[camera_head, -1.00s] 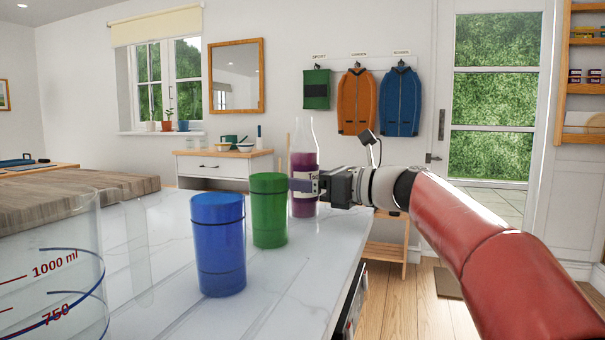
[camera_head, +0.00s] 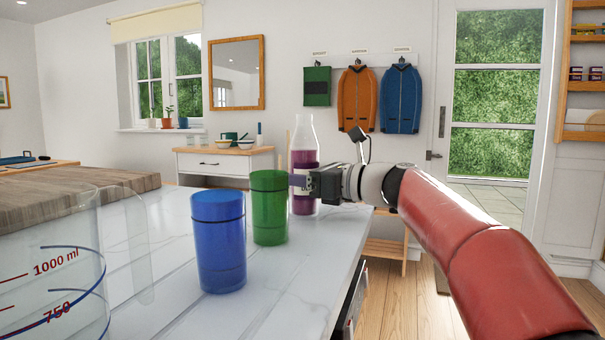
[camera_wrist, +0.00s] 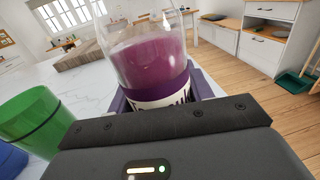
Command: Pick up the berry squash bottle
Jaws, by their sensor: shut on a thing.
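The berry squash bottle (camera_head: 304,160) is clear glass with purple liquid and a label. It stands upright at the far right part of the white marble counter (camera_head: 290,290). My gripper (camera_head: 305,184) reaches in from the right and is shut on the bottle around its label. In the wrist view the bottle (camera_wrist: 150,60) rises between the jaws (camera_wrist: 160,100), its label partly hidden by the gripper body. Whether its base touches the counter is hard to tell.
A green cup (camera_head: 269,208) stands just left of the bottle, and a blue cup (camera_head: 219,240) stands nearer. A clear measuring jug (camera_head: 50,270) is at the front left, by a wooden board (camera_head: 80,190). The counter's right edge is close to the bottle.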

